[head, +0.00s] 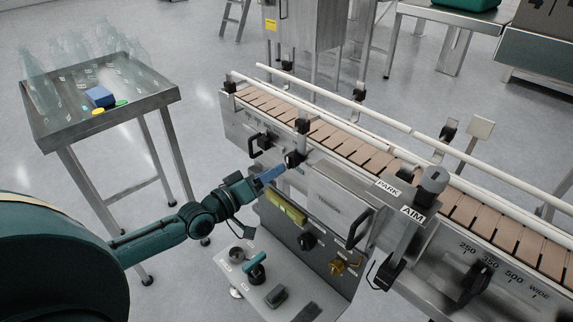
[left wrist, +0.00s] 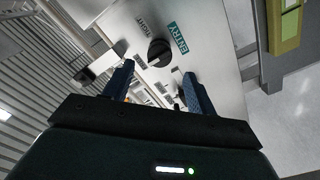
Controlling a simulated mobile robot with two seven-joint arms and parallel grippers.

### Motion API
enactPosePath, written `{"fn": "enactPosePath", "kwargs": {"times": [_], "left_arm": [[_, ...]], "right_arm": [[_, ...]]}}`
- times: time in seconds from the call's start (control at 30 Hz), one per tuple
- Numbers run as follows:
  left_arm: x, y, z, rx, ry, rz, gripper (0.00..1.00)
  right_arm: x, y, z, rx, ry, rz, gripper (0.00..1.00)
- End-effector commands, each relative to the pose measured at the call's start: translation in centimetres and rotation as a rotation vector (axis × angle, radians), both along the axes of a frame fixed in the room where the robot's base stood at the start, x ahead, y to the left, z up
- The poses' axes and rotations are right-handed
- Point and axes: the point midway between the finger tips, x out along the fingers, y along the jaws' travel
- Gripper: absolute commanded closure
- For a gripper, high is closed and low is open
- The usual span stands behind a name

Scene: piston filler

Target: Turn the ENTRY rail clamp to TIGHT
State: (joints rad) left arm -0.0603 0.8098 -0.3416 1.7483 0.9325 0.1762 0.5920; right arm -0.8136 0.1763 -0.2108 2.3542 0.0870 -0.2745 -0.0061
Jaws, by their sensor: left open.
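The ENTRY rail clamp is a round black knob (left wrist: 159,52) on a pale metal plate, beside a teal ENTRY label (left wrist: 178,38). A small label reading TIGHT (left wrist: 143,23) lies above it in the left wrist view, and another small label lies below it. I cannot tell clearly which label the knob points at. In the head view the clamp (head: 294,158) is on the near side of the conveyor. My left gripper (head: 271,174) is just short of it; its blue fingers (left wrist: 157,88) are open and empty, apart from the knob. My right gripper is not in view.
The slatted conveyor (head: 347,145) with white guide rails runs behind the clamp. A black handle (head: 260,143) is left of it; another handle (head: 358,228) is to the right. A yellow-green level (head: 286,209) is below. A table with bottles (head: 113,109) stands at left.

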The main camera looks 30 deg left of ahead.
Motion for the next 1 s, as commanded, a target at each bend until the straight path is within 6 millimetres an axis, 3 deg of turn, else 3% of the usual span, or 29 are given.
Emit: {"fn": "enactPosePath", "kwargs": {"times": [0.1, 0.3, 0.77, 1.0], "left_arm": [[2.2, -0.7, 0.1, -0.002, -0.005, 0.001, 0.43], [4.6, -1.6, 0.0, -0.002, -0.002, 0.000, 0.43], [5.6, -2.0, 0.0, 0.001, -0.001, -0.001, 0.43], [5.6, -2.0, 0.1, 0.001, -0.001, -0.001, 0.63]], "right_arm": [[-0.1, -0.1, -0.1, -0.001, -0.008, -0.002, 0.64], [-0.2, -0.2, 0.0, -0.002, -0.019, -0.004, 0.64], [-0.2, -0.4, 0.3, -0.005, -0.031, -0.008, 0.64], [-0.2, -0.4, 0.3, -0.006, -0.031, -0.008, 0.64]]}}
